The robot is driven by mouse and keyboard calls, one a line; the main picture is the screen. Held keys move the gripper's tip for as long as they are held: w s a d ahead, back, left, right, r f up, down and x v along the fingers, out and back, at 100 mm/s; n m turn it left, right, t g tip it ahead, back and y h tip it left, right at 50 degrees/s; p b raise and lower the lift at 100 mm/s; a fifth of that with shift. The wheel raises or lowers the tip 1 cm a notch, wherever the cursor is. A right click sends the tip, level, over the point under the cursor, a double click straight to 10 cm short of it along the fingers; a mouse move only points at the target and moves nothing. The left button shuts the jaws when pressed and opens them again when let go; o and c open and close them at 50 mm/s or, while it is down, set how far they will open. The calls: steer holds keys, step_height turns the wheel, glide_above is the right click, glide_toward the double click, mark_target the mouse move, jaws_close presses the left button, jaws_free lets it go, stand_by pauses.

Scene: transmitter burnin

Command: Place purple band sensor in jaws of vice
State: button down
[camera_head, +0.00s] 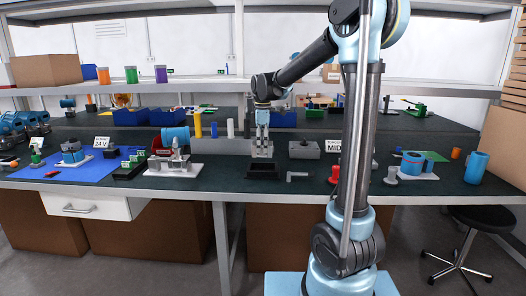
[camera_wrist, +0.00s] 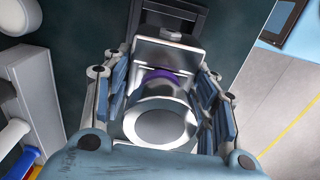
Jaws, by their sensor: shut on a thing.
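My gripper (camera_head: 262,149) points straight down over the grey metal vice (camera_head: 263,168) near the front of the bench. In the wrist view its two fingers (camera_wrist: 164,88) are closed on the sides of the sensor (camera_wrist: 160,127), a silvery cylinder with its round end facing the camera. A purple band (camera_wrist: 167,74) shows along the sensor's far side. A bright metal plate of the vice (camera_wrist: 165,55) stands just beyond the band. I cannot tell whether the sensor touches the plate or how deep it sits. The sensor is too small to make out in the head view.
Yellow (camera_head: 197,125) and white (camera_head: 230,128) cylinders stand behind on the left.

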steer(key=shift+f, duration=3.65)
steer(key=c, duration=0.6)
jaws_free()
steer(key=shift+c, duration=0.2)
